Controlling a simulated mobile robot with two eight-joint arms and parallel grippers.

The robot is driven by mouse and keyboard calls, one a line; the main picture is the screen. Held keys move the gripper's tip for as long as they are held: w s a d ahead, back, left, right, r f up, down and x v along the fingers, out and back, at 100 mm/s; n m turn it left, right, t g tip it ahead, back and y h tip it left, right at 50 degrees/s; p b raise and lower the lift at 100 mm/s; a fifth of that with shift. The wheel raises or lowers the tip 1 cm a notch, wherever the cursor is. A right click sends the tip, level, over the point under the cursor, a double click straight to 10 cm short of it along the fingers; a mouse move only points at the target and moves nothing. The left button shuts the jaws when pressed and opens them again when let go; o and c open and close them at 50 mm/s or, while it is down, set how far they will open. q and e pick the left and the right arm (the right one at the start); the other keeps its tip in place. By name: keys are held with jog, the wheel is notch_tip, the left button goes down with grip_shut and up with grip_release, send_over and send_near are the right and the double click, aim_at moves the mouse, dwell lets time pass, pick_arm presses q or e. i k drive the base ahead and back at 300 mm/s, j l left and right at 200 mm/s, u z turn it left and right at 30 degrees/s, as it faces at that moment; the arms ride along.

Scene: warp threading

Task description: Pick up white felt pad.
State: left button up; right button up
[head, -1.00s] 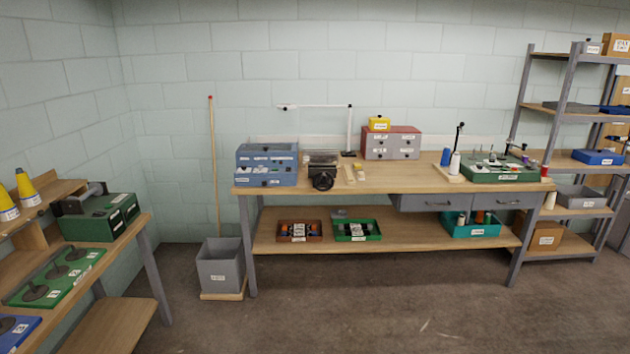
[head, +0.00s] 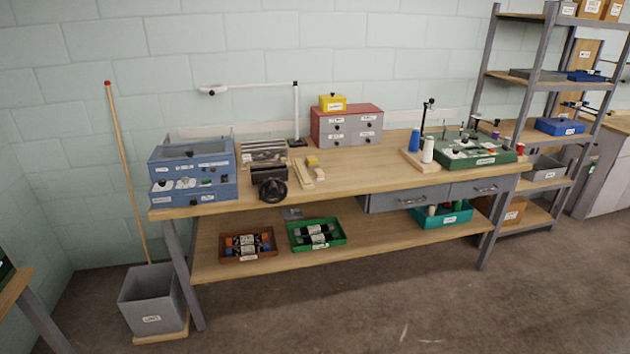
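I cannot make out a white felt pad for certain in the head view. Small pale and yellow pieces (head: 315,166) lie on the wooden workbench (head: 385,172), beside a pale wooden strip (head: 301,173), but they are too small to identify. A green board (head: 474,153) with small parts sits at the bench's right end. A blue case (head: 193,168) with a clear lid stands at the left end. Neither of my grippers is in view.
A grey bin (head: 152,297) and a leaning pole (head: 128,170) stand left of the bench. The lower shelf holds a brown tray (head: 248,258), a green tray (head: 316,246) and a teal bin (head: 441,222). A metal rack (head: 552,75) stands right. Floor in front is clear.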

aim_at(319, 175)
jog(key=i+l+u, duration=0.25)
jog(key=i+l, duration=0.75)
jog(key=i, duration=0.4)
jog(key=i+l+u, duration=0.25)
jog(key=i+l, duration=1.05)
